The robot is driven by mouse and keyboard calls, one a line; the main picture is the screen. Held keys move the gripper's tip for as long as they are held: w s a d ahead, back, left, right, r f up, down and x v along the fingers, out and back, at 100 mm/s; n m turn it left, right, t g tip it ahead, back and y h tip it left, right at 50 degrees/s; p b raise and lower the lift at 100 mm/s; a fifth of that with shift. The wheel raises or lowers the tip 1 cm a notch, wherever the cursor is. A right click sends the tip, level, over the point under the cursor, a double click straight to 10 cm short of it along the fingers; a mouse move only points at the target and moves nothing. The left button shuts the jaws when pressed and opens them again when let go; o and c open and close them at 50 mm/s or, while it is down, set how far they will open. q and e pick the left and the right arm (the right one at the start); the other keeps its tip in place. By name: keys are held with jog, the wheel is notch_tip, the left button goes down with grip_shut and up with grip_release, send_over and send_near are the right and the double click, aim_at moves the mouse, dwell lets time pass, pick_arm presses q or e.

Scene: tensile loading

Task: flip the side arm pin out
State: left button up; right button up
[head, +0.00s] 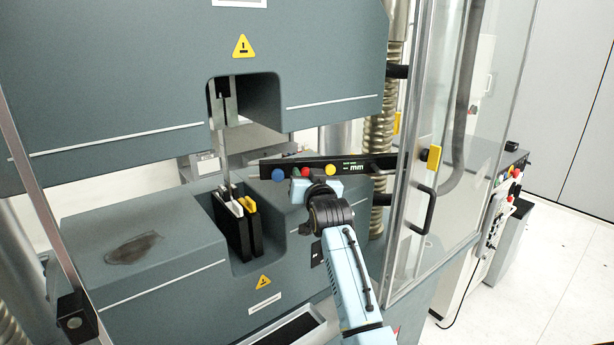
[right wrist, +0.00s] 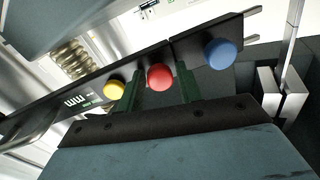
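The side arm is a dark bar marked "mm" (head: 350,166), reaching left from beside the clear door. It carries a blue knob (head: 278,175), a red knob (head: 305,171) and a yellow knob (head: 330,169). My right gripper (head: 309,179) is just in front of the bar at the red knob. In the right wrist view its two dark green fingers (right wrist: 159,82) stand apart on either side of the red knob (right wrist: 160,77), with small gaps. The yellow knob (right wrist: 114,89) and blue knob (right wrist: 222,53) lie outside the fingers. My left gripper is not in view.
An upright metal specimen (head: 222,150) hangs from the upper grip, left of the bar. A black holder (head: 236,232) with white and yellow pieces stands in the machine's lower recess. The clear door (head: 440,130) with its black handle (head: 424,210) is close on the right.

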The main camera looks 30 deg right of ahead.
grip_shut()
jog(key=shift+s+a+p, duration=0.2)
jog(key=shift+s+p, duration=0.1)
jog(key=shift+p, duration=0.2)
jog(key=shift+s+a, duration=0.1)
jog(key=shift+s, duration=0.2)
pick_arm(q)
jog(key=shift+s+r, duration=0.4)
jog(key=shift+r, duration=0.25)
pick_arm(e)
jog(key=shift+s+f, duration=0.1)
jog(key=shift+f, duration=0.05)
grip_release()
jog(key=shift+a, duration=0.1)
jog(key=o, duration=0.3)
jog(key=shift+s, duration=0.15)
